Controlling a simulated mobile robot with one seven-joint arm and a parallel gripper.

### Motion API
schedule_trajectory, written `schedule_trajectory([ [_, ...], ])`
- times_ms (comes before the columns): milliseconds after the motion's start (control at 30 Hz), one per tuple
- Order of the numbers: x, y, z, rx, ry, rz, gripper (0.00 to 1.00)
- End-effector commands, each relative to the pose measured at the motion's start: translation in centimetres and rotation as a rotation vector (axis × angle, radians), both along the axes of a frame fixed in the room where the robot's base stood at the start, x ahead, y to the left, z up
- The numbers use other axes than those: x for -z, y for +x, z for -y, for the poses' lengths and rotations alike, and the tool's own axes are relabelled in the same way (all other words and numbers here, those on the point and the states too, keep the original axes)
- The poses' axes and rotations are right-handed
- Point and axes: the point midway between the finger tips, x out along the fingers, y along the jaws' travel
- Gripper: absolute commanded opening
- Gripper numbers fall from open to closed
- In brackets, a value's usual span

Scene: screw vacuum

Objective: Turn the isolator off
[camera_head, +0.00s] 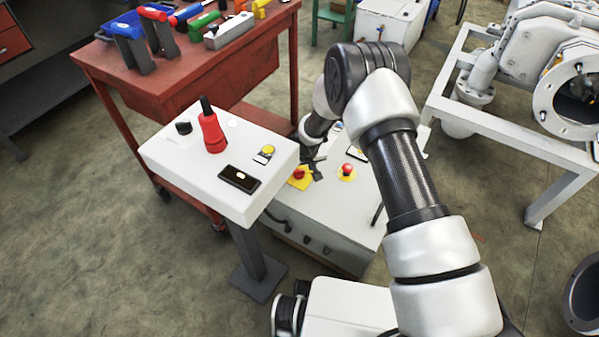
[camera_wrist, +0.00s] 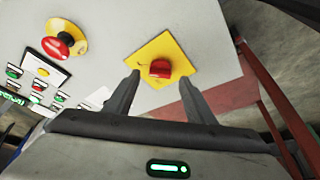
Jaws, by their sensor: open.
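The isolator is a red rotary knob (camera_wrist: 160,69) on a square yellow plate (camera_wrist: 179,64), set on a light grey panel. In the wrist view it sits just beyond and between the fingertips of my gripper (camera_wrist: 158,82), which is open with nothing between its fingers. In the head view the red knob (camera_head: 299,173) shows on the top of the grey control box (camera_head: 330,225), with my gripper (camera_head: 316,168) close beside it and over part of the yellow plate. I cannot tell from these views whether the fingers touch the knob.
A red emergency button (camera_head: 346,169) on a yellow base stands to the right of the isolator. A red tool cart (camera_head: 200,72) is behind. A white machine frame (camera_head: 500,125) is at the right.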

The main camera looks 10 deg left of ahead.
Motion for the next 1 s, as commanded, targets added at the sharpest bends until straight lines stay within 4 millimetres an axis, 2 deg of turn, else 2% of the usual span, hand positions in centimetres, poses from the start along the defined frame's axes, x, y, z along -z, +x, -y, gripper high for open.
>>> schedule_trajectory([
  [33, 1.0, 0.3, -0.1, 0.001, 0.0, -0.001, 0.5],
  [200, 2.4, 0.8, -0.4, 0.001, 0.002, -0.001, 0.5],
  [567, 2.6, 1.0, -0.5, 0.001, 0.0, 0.0, 0.5],
  [800, 2.6, 1.0, -0.5, 0.001, 0.0, 0.0, 0.1],
  [1000, 2.6, 1.0, -0.4, -0.009, 0.001, 0.0, 0.09],
])
